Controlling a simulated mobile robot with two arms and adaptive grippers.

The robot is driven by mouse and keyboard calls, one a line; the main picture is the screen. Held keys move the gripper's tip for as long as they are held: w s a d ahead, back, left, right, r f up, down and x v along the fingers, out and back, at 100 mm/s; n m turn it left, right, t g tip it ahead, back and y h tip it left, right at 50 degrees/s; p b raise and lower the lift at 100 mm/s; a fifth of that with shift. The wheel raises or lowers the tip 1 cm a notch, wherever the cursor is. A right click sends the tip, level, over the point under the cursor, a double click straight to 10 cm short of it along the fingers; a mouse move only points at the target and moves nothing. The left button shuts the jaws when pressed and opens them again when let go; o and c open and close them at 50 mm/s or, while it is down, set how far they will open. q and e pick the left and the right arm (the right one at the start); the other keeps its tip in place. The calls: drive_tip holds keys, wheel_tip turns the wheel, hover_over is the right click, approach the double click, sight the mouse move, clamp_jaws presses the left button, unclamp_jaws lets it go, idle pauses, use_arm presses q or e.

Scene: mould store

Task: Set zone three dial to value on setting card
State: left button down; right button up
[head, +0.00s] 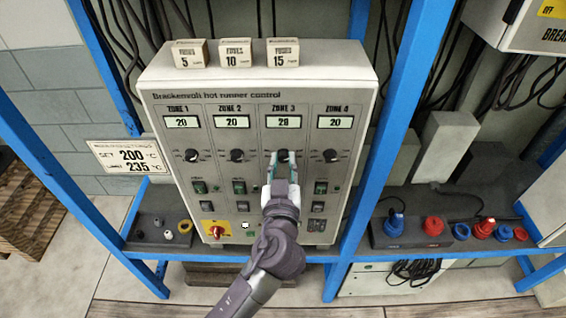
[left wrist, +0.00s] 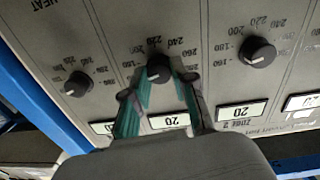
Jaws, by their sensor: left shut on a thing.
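The zone three dial (head: 284,155) is a black knob on the pale hot runner control cabinet (head: 262,97). My left gripper (head: 284,158) is shut on this knob, a finger on each side. In the left wrist view the knob (left wrist: 158,68) sits between the green-padded fingertips (left wrist: 160,80), with part of its printed scale showing. I cannot make out its pointer clearly. The zone three display (head: 283,122) appears to read 20, like the others. The setting card (head: 128,157), left of the cabinet, reads SET 200 °C and LIMIT 235 °C. My right gripper is not in view.
The zone two dial (head: 237,155) and zone four dial (head: 330,156) flank the held knob closely. Switches and a red rotary switch (head: 216,231) lie below. Fuse boxes (head: 236,53) stand on top. Blue frame posts (head: 388,120) rise beside the cabinet.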

use_arm(q)
drive_tip(key=m, duration=0.2)
drive_tip(key=shift+m, duration=0.4)
drive_tip(key=m, duration=0.2)
drive_tip(key=shift+m, duration=0.3)
drive_tip(key=m, duration=0.3)
drive_tip(key=shift+r+m+p, duration=0.1)
drive_tip(key=shift+m+p, duration=0.2)
drive_tip(key=shift+p, duration=0.05)
drive_tip(key=shift+m+p, duration=0.6)
drive_tip(key=shift+m, duration=1.5)
drive_tip(key=c, duration=0.9)
unclamp_jaws()
drive_tip(key=shift+w+d, duration=0.1)
